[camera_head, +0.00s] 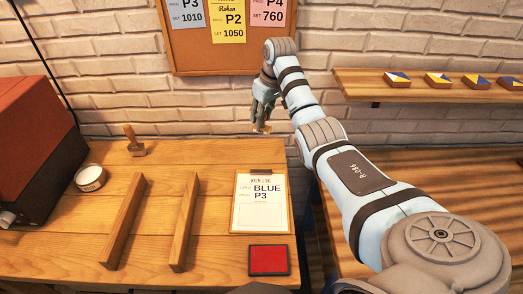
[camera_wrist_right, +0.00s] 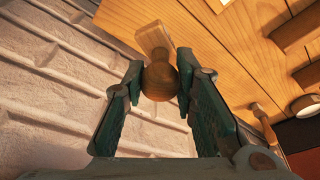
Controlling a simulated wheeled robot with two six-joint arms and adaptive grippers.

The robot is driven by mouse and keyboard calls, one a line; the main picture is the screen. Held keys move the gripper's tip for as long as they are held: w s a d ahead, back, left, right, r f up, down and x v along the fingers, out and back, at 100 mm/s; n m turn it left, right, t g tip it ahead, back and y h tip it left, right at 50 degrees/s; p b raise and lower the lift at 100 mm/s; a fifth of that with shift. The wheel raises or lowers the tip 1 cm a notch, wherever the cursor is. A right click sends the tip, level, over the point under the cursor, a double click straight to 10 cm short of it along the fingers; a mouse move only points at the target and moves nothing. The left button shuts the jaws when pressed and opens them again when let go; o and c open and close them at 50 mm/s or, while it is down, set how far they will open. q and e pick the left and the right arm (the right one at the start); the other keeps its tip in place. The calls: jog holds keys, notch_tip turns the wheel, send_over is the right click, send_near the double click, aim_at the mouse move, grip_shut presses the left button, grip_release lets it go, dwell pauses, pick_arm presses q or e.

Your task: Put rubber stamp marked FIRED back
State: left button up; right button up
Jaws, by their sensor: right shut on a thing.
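My right gripper (camera_head: 262,105) hangs fingers down near the brick wall, over the table's back right edge. It is shut on a wooden rubber stamp (camera_wrist_right: 160,80) by its round knob; the stamp's pale block (camera_wrist_right: 153,38) points away from the fingers. The held stamp's lower end (camera_head: 263,129) shows small below the fingers in the head view. A second wooden stamp (camera_head: 136,148) stands upright at the back left of the table. I cannot read a marking on either stamp. My left gripper is in neither view.
A kiln log sheet (camera_head: 258,218) reading BLUE P3 lies on the wooden table (camera_head: 225,258). A red ink pad (camera_head: 268,260), two wooden bars (camera_head: 123,220) and a round white tin (camera_head: 90,178) are there too. A shelf with several tiles (camera_head: 440,81) is at right.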

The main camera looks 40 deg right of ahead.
aim_at(267, 130)
notch_tip(267, 130, down, 12)
jog(key=shift+f+b, duration=0.1)
jog(key=shift+b, duration=0.5)
jog(key=shift+f, duration=0.1)
jog(key=o, duration=0.9)
jog(key=p+v, duration=0.2)
jog(key=v, duration=1)
jog(key=shift+w, duration=0.1)
